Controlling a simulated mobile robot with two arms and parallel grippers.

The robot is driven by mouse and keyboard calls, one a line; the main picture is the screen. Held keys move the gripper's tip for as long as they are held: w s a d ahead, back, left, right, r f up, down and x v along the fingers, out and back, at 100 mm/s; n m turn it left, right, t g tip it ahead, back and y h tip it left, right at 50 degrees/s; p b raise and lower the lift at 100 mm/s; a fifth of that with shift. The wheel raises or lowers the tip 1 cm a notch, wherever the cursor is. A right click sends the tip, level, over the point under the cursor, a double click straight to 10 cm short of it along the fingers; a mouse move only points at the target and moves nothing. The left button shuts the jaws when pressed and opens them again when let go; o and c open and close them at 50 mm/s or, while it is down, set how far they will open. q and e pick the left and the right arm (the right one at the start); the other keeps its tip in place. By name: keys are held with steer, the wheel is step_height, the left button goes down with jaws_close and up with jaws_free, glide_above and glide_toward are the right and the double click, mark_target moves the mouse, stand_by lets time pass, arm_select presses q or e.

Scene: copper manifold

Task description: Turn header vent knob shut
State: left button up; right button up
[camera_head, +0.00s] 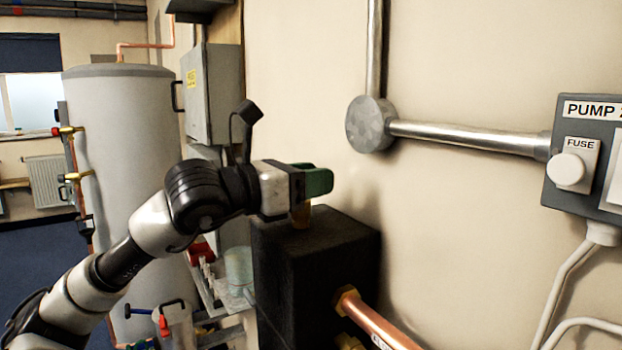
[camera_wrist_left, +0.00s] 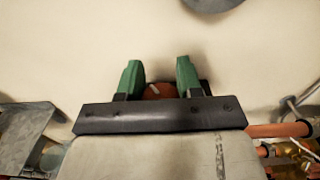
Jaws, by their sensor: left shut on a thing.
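The header vent knob (camera_wrist_left: 159,91) shows in the left wrist view as a red-brown round top with a pale line on it, between the green fingers. My left gripper (camera_head: 316,180) is over the brass vent stem (camera_head: 301,214) on top of the black header block (camera_head: 310,265). In the left wrist view its green fingers (camera_wrist_left: 159,78) stand on either side of the knob, shut on it. In the head view the fingers hide the knob. My right gripper is in neither view.
A copper pipe (camera_head: 375,322) leaves the block toward the lower right. The wall behind carries a round metal conduit box (camera_head: 370,124) and a grey pump switch panel (camera_head: 585,155). A large grey cylinder (camera_head: 120,180) stands at left.

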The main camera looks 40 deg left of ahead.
arm_select(q)
steer(key=shift+h, duration=0.3)
steer(key=shift+d+m+g+h, duration=0.1)
steer(key=shift+m+g+h, duration=0.4)
steer(key=shift+m+h, duration=0.3)
steer(key=shift+m+g+h, duration=0.5)
steer(key=shift+m+h, duration=0.1)
steer(key=shift+h, duration=0.4)
steer(key=m+g+h, duration=0.1)
steer(key=m+h, duration=0.1)
steer(key=m+g+h, duration=0.1)
steer(key=shift+s+d+r+g+h, duration=0.15)
steer(key=shift+s+d+g+h, duration=0.05)
steer(key=shift+d+g+h, duration=0.1)
steer(key=shift+s+m+g+h+p, duration=0.1)
steer(key=shift+m+g+h+p, duration=0.25)
steer(key=shift+m+g+h, duration=0.45)
steer(key=shift+d, duration=0.1)
steer(key=o, duration=0.9)
steer(key=shift+f, duration=0.2)
